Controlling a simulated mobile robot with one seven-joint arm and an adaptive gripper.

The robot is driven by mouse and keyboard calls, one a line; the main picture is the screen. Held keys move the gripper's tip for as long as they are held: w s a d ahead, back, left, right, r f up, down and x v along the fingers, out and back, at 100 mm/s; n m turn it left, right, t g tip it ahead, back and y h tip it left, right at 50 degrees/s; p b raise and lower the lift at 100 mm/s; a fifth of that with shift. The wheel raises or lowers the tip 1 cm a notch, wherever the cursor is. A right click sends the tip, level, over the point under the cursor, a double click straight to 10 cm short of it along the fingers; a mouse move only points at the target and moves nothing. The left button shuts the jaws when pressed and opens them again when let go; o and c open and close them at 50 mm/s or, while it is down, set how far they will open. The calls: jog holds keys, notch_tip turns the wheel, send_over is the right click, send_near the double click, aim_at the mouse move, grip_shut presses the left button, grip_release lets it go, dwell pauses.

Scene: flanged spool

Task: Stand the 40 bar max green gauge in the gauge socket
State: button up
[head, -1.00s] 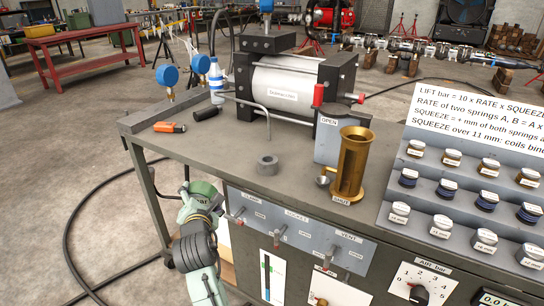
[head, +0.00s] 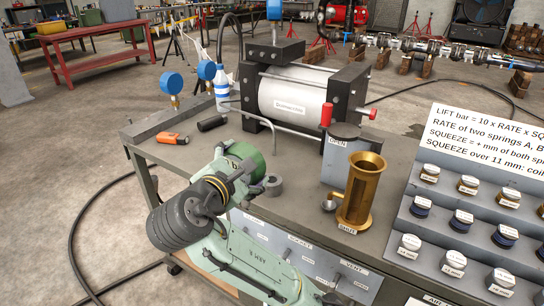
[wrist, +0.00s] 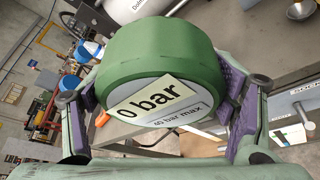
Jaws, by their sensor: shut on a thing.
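The green gauge (wrist: 155,50) is between the two fingers of my gripper (wrist: 160,108) in the wrist view. Its pale face, marked "0 bar" and "40 bar max", is turned toward the wrist camera. In the head view my gripper (head: 230,178) holds the green gauge (head: 250,164) above the bench's front left edge. The gauge's underside is hidden.
A large cylinder rig (head: 300,95) stands behind. A brass cup (head: 362,190) and grey block (head: 340,165) stand right of the ring. Two blue gauges (head: 171,82), an orange tool (head: 172,138) and a bent pipe (head: 290,131) are behind. A spring rack (head: 425,235) is at right.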

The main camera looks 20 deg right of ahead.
jog(key=w+d+f+b, duration=0.1)
jog(key=w+d+b, duration=0.4)
jog(key=w+d, duration=0.4)
jog(key=shift+d, duration=0.45)
jog(key=shift+s+a+f+p, duration=0.15)
jog(key=shift+f+p, duration=0.2)
jog(key=shift+f, duration=1.55)
jog(key=shift+c, duration=1.2)
jog(key=o, duration=1.4)
jog(key=shift+f, duration=0.15)
jog(key=o, duration=0.3)
jog(key=shift+f, duration=0.1)
jog(key=shift+o, duration=0.9)
jog(key=shift+s+a+b, duration=0.3)
jog(key=shift+s+b, duration=0.05)
jog(key=v, duration=0.6)
jog(key=r+v, duration=0.1)
jog(key=v, duration=0.2)
jog(key=shift+s+r, duration=0.1)
jog(key=shift+s+a+p, duration=0.35)
jog(key=shift+s+a, duration=0.1)
jog(key=shift+s, duration=0.1)
